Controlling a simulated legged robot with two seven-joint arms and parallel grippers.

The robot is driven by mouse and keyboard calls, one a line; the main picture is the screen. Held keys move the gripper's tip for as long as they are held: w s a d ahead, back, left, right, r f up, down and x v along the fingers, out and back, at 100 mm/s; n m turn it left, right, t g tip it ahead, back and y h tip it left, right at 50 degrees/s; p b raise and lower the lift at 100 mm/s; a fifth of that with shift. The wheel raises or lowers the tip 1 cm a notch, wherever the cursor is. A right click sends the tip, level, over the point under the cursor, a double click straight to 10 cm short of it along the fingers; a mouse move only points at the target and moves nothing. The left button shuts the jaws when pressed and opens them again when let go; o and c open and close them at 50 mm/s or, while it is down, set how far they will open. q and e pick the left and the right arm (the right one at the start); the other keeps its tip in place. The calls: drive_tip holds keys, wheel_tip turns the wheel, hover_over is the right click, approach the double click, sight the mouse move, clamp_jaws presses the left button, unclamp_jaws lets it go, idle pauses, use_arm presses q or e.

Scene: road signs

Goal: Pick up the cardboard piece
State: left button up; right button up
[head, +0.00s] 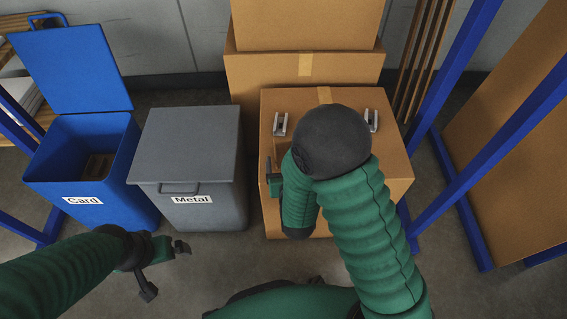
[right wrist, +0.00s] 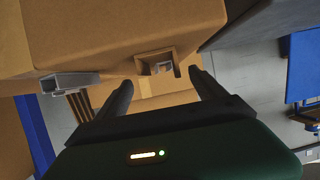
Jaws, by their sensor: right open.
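A brown U-shaped cardboard piece (head: 98,165) lies inside the open blue bin in the head view. In the right wrist view, another brown notched cardboard piece (right wrist: 144,65) is at the edge of a large cardboard box, just ahead of my right gripper. My right gripper (right wrist: 162,92) is open, its two dark fingers apart near that piece, with no grip on it visible. In the head view my right arm covers this spot, and only part of the right gripper (head: 271,178) shows at the box's left side. My left gripper (head: 166,268) is open and empty, low in front of the bins.
Two grey metal brackets, left (head: 280,124) and right (head: 371,119), rest on the cardboard box (head: 390,160). The blue Card bin (head: 115,205) has its lid up; the grey Metal bin (head: 190,145) is closed. Blue frames (head: 465,185) stand at the right.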

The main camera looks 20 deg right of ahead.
drive_tip(key=shift+w+d+f, duration=0.15)
drive_tip(key=shift+w+f, duration=0.05)
drive_tip(key=shift+w, duration=0.25)
drive_tip(key=b+x, duration=0.3)
drive_tip(key=x, duration=0.2)
drive_tip(key=shift+s+f, duration=0.1)
drive_tip(key=shift+f, duration=0.1)
drive_tip(key=shift+r, duration=0.15)
drive_tip(key=shift+c, duration=0.4)
drive_tip(key=c, duration=1.3)
drive_tip(key=shift+r, duration=0.1)
